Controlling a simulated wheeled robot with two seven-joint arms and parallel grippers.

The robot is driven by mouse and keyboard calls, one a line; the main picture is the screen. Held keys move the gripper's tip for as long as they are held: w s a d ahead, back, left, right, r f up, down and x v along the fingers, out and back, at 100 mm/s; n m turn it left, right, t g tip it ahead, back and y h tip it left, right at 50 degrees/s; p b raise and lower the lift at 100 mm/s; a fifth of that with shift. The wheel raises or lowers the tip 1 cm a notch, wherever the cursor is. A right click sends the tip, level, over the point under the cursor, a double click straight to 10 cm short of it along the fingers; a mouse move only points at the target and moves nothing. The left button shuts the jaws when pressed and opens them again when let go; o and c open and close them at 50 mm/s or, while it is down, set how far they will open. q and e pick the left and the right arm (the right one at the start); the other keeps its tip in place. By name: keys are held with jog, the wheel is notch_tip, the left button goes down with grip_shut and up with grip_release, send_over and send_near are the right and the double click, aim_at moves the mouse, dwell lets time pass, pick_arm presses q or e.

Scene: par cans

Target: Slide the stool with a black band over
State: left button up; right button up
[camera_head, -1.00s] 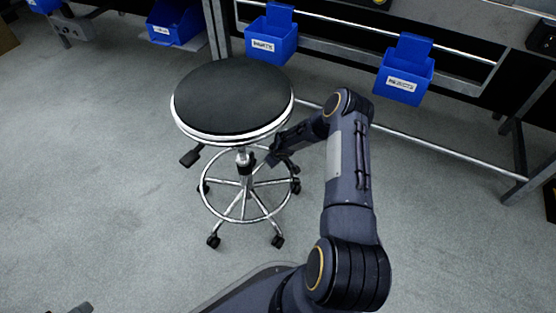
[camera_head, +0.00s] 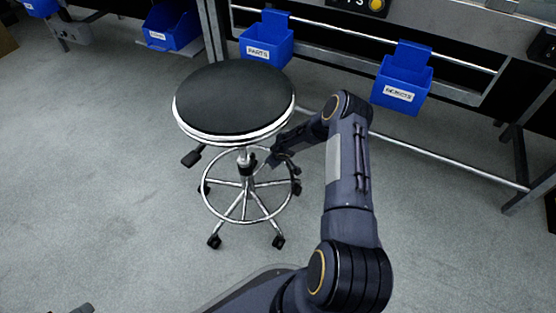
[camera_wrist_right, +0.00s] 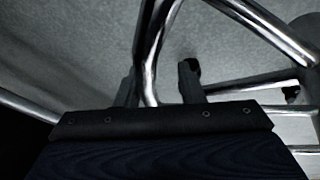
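The stool (camera_head: 234,97) has a round black seat with a bright rim, a chrome column with a dark band-like piece below the seat, a chrome foot ring and black casters. It stands upright on the floor. My right gripper (camera_head: 268,168) is low under the seat's right side, close to the column and inside the ring area. In the right wrist view, its two fingers (camera_wrist_right: 160,88) stand apart with a chrome tube (camera_wrist_right: 152,50) between them and a gap on the right. A small dark part at the lower left edge may be my left gripper (camera_head: 82,309); its fingers are not clear.
A workbench frame (camera_head: 450,155) runs behind the stool, with blue bins (camera_head: 266,45) and (camera_head: 401,85) hung on its rail. Another blue bin (camera_head: 172,28) is at the back left. Grey floor (camera_head: 90,170) is clear to the left and in front.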

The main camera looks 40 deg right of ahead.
jog(key=shift+o, duration=0.2)
jog(key=p+v, duration=0.1)
jog(key=v, duration=0.5)
jog(key=shift+s+r+p, duration=0.1)
jog(key=shift+r+p, duration=0.3)
jog(key=shift+s+a+r, duration=0.2)
jog(key=shift+s+r, duration=0.1)
jog(key=shift+r, duration=0.15)
